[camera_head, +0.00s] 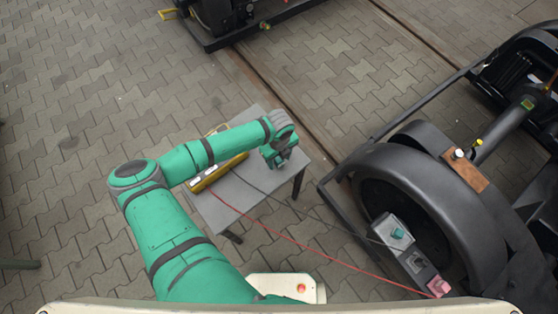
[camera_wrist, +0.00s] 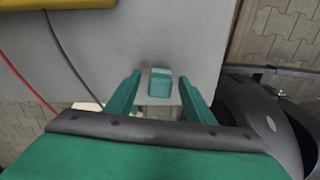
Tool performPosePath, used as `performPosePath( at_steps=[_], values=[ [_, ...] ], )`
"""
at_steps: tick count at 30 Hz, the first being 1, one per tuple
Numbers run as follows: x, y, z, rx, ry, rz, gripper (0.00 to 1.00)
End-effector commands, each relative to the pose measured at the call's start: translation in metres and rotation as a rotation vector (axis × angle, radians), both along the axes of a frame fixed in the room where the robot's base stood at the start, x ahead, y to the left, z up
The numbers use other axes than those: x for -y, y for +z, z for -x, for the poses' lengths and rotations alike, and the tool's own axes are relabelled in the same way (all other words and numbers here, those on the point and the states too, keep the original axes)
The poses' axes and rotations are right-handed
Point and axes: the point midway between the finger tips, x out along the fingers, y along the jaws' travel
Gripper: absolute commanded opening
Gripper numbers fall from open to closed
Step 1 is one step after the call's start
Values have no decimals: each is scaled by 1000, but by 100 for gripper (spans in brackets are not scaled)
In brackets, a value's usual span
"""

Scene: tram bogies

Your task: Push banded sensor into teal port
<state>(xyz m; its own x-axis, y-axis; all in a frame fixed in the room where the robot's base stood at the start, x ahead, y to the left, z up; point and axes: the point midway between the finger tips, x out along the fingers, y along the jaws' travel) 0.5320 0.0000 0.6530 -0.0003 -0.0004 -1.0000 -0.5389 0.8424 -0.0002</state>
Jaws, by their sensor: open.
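My gripper (camera_head: 277,158) is open above the grey table's right end. In the wrist view its two green fingers (camera_wrist: 160,78) stand apart, with a small teal block (camera_wrist: 160,84) between their tips. I cannot tell whether the block rests on the table or touches a finger. A teal block, likely the teal port (camera_head: 398,233), sits on a grey panel (camera_head: 391,222) on the bogie at right, far from my gripper. No bands are readable, so I cannot tell which thing is the banded sensor.
A yellow case (camera_head: 216,174) lies on the grey table (camera_head: 228,207). A red cable (camera_head: 300,246) runs from it to a pink block (camera_head: 438,286); a dark cable (camera_head: 318,218) runs toward the panel. The dark bogie wheel (camera_head: 440,190) and frame fill the right. Paving at left is clear.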

Motion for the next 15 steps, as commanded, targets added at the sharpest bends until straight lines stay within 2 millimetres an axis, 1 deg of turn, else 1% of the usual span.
performPosePath(
  at_steps=[5,6,8,9,10,11,15],
  values=[
    [0,0,0,0,0,0,48],
    [0,0,0,0,0,0,39],
    [0,0,0,0,1,0,25],
    [-1,0,0,0,1,0,15],
    [-1,0,0,0,1,0,8],
    [-1,0,0,0,1,0,7],
    [-1,1,0,1,1,-1,7]
  ],
)
